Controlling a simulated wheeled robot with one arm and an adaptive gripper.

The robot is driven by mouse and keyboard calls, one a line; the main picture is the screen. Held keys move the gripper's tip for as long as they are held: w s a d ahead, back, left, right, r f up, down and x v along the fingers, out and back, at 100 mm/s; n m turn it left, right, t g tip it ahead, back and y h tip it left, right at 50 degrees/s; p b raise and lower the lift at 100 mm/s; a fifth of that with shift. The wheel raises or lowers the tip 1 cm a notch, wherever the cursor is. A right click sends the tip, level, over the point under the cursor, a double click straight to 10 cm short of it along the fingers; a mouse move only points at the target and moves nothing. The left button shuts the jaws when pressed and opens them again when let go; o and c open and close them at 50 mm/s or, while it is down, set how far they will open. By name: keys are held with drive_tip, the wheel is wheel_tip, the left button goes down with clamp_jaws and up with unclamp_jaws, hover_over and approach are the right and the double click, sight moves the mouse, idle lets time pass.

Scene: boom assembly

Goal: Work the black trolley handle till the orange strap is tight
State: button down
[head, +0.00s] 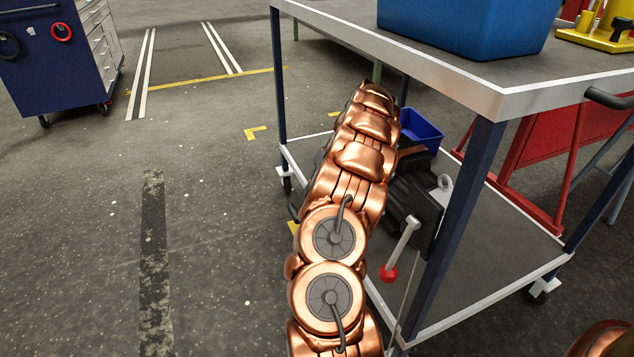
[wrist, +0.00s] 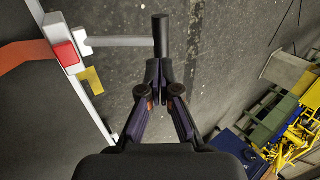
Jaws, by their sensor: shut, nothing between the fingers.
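In the wrist view a black handle (wrist: 161,37) stands at the end of a pale crank arm (wrist: 115,41). The crank arm runs left to a red block (wrist: 64,53) on a pale edge. The orange strap (wrist: 22,55) runs left from near that block. How tight it is, I cannot tell. My gripper (wrist: 158,72) is shut and empty, its fingertips just below the handle's lower end in the picture. Whether they touch it I cannot tell. In the head view my copper-coloured arm hides the gripper, the crank and the strap.
The trolley (head: 500,100) has a blue bin (head: 465,28) on top. A black device (head: 412,205) with a red-knobbed lever (head: 400,248) stands by its lower shelf. A blue drawer cabinet (head: 55,60) stands far left. The floor left of my arm is clear.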

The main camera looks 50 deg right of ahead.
sight(296, 211)
drive_tip(key=b+x, duration=0.1)
drive_tip(key=x, duration=0.3)
drive_tip(key=shift+a+f+b, duration=0.1)
drive_tip(key=shift+f+b, duration=0.2)
drive_tip(key=shift+f, duration=0.05)
drive_tip(key=shift+w+a+f, duration=0.2)
drive_tip(key=shift+a+f, duration=0.1)
drive_tip(key=shift+f, duration=0.05)
drive_tip(key=shift+a, duration=0.1)
drive_tip(key=shift+w+a, duration=0.1)
drive_tip(key=shift+w, duration=0.05)
